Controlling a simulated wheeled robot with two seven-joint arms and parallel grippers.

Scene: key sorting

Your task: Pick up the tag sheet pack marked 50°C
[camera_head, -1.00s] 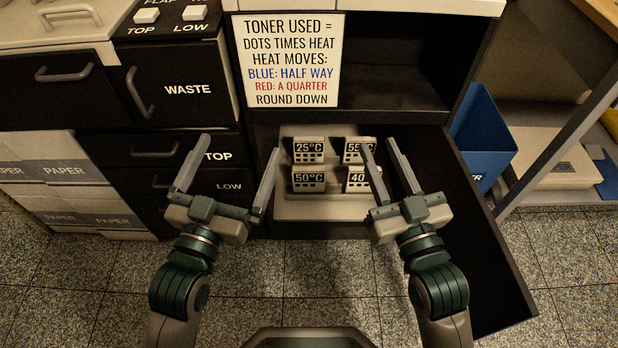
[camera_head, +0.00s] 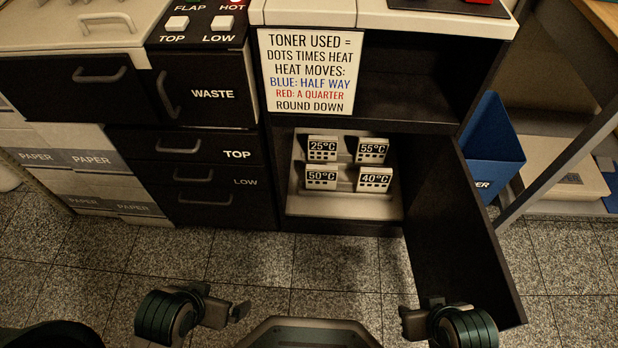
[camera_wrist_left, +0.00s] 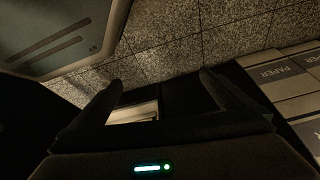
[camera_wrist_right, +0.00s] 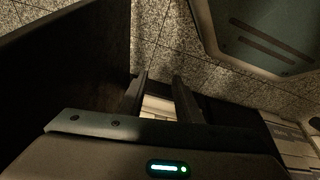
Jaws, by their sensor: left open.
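The pack marked 50°C (camera_head: 321,177) stands at the front left of a pale shelf (camera_head: 340,207) inside the open cabinet. Packs marked 25°C (camera_head: 322,149), 55°C (camera_head: 371,151) and 40°C (camera_head: 375,180) stand around it, apart from it. In the left wrist view my left gripper (camera_wrist_left: 160,80) is open and empty, fingers wide apart. In the right wrist view my right gripper (camera_wrist_right: 160,78) is open with a narrower gap, also empty.
The open black door (camera_head: 455,230) bounds the cabinet on the right. Black drawers (camera_head: 215,190) lie to its left. A toner sign (camera_head: 308,72) hangs above. A blue bin (camera_head: 492,145) stands beyond the door. The speckled floor (camera_head: 320,270) before the cabinet is clear.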

